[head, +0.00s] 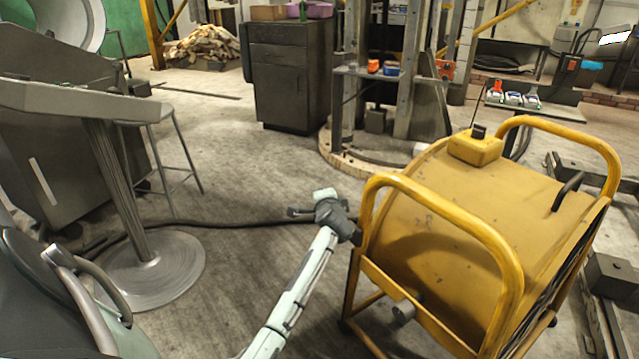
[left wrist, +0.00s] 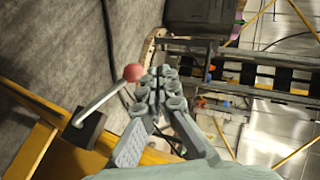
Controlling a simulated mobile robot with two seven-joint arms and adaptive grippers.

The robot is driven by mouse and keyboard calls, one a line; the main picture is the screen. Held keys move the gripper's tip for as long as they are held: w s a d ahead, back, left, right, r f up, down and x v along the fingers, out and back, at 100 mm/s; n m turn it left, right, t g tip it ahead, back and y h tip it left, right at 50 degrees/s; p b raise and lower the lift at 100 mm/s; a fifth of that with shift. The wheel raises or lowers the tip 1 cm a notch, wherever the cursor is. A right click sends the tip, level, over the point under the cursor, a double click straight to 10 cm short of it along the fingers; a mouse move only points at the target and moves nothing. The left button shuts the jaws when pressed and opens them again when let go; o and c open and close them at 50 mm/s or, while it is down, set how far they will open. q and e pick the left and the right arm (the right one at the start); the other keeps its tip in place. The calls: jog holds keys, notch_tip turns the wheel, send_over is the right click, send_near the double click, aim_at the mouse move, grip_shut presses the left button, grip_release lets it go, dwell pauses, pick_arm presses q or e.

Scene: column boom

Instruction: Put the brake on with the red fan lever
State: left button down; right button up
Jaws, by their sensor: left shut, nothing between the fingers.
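In the left wrist view a lever with a round red knob (left wrist: 133,72) on a grey metal rod (left wrist: 100,99) rises at a slant from a black block (left wrist: 87,128) on a yellow frame. I cannot make out the knob in the head view. My left gripper (head: 332,209) is beside the left front of the yellow machine (head: 430,235). In the left wrist view my left gripper (left wrist: 158,86) is shut and empty, with the knob just left of its fingertips. I cannot tell whether they touch. My right gripper is not in view.
A grey pedestal (head: 125,195) with a round base stands at the left, and a stool (head: 165,165) stands behind it. A dark cabinet (head: 292,90) is at the back. A black cable (head: 230,223) lies on the floor. Open floor lies left of the machine.

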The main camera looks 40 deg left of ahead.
pick_arm(q)
jog(key=s+d+r, duration=0.3)
jog(key=s+r, duration=0.2)
jog(key=r, duration=0.2)
dwell(0.4)
jog(key=s+d+f+g+h, duration=0.1)
jog(key=s+d+f+h, duration=0.15)
jog(key=f, duration=0.55)
jog(key=s+d+f+h, duration=0.1)
jog(key=s+d+f, duration=0.2)
jog(key=f, duration=0.5)
jog(key=s+d+f+n+g+h, duration=0.1)
jog(key=s+d+f, duration=0.3)
jog(key=s+f, duration=0.5)
jog(key=s+d+f+n+g+h, duration=0.2)
jog(key=s+d+f+g, duration=0.1)
jog(key=s+f, duration=0.5)
jog(key=s+d+f+n+g+h, duration=0.1)
jog(key=s+d+f+g+h, duration=0.1)
jog(key=s+d+f, duration=0.3)
jog(key=s+f, duration=0.4)
jog(key=s, duration=0.2)
jog(key=shift+d+f+n+g, duration=0.3)
jog(key=shift+n, duration=0.1)
